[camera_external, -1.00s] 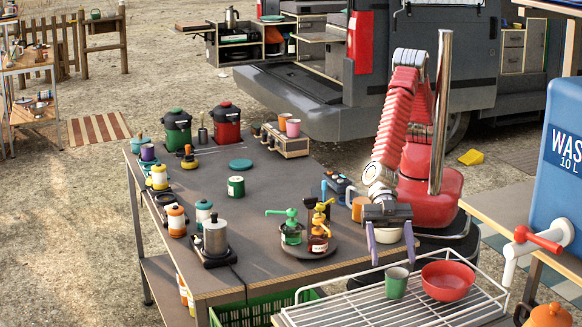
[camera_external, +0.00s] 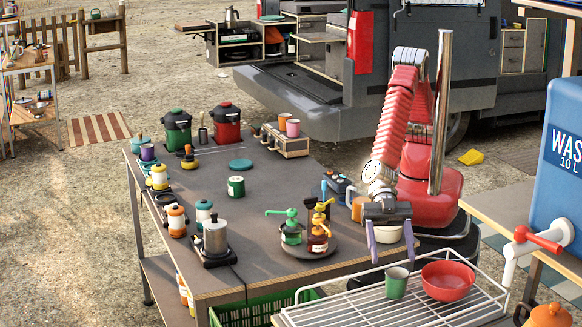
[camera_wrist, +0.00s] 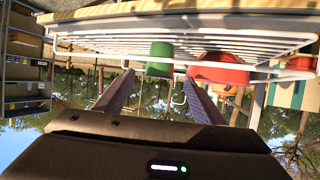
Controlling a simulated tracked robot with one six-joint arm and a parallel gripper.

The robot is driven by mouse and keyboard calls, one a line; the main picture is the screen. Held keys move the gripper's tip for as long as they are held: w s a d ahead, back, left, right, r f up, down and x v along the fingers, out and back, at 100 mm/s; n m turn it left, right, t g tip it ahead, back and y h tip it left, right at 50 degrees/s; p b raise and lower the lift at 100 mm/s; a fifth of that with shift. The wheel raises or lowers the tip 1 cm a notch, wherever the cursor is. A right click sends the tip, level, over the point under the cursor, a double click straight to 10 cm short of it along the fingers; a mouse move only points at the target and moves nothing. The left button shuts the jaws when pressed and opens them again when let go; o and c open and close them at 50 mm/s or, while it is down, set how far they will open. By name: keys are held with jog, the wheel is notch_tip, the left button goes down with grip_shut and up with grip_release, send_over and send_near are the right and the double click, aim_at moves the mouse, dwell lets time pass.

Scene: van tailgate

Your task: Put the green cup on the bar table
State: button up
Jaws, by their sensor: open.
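The green cup (camera_external: 397,282) stands upright on a white wire rack (camera_external: 300,318) at the lower right, just left of a red bowl. In the wrist view the green cup (camera_wrist: 160,58) shows between my fingers, beyond their tips. My gripper (camera_external: 394,262) is open and empty, its two purple fingers pointing down just behind and above the cup. In the wrist view my gripper (camera_wrist: 159,78) has its fingers spread apart. The large dark-topped table (camera_external: 215,240), which looks like the bar table, lies left of my gripper.
The red bowl (camera_external: 447,281) is close beside the cup. Two pump bottles (camera_external: 305,235) stand on a round tray near the table's front right. A moka pot (camera_external: 215,238) and green tin (camera_external: 236,187) are further left. The table's middle has bare patches. A blue water tank (camera_external: 556,160) stands right.

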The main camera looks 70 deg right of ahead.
jog(key=w+d+r+m, duration=0.1)
jog(key=w+d+r, duration=0.15)
jog(key=w, duration=0.25)
jog(key=w+d+r+m, duration=0.1)
jog(key=w+r, duration=0.3)
jog(key=w, duration=0.2)
jog(key=w+d+r+m+t+h, duration=0.1)
jog(key=w+d+r+m+t, duration=0.3)
jog(key=w+d, duration=0.75)
jog(key=w+d+r+m, duration=0.1)
jog(key=w+d+r, duration=0.5)
jog(key=w+d, duration=0.55)
jog(key=w+d+m+t+h, duration=0.2)
jog(key=w+d+m+t, duration=0.15)
jog(key=d, duration=1.35)
jog(key=s+d+f+m+t+h, duration=0.1)
jog(key=d+m+h, duration=0.3)
jog(key=d, duration=1.4)
jog(key=s+d+f+m+t+h, duration=0.2)
jog(key=d+m+h, duration=0.3)
jog(key=d, duration=1.4)
jog(key=m, duration=0.3)
jog(key=shift+s+f, duration=0.25)
jog(key=shift+s, duration=0.05)
jog(key=shift+o, duration=0.3)
jog(key=shift+w, duration=0.1)
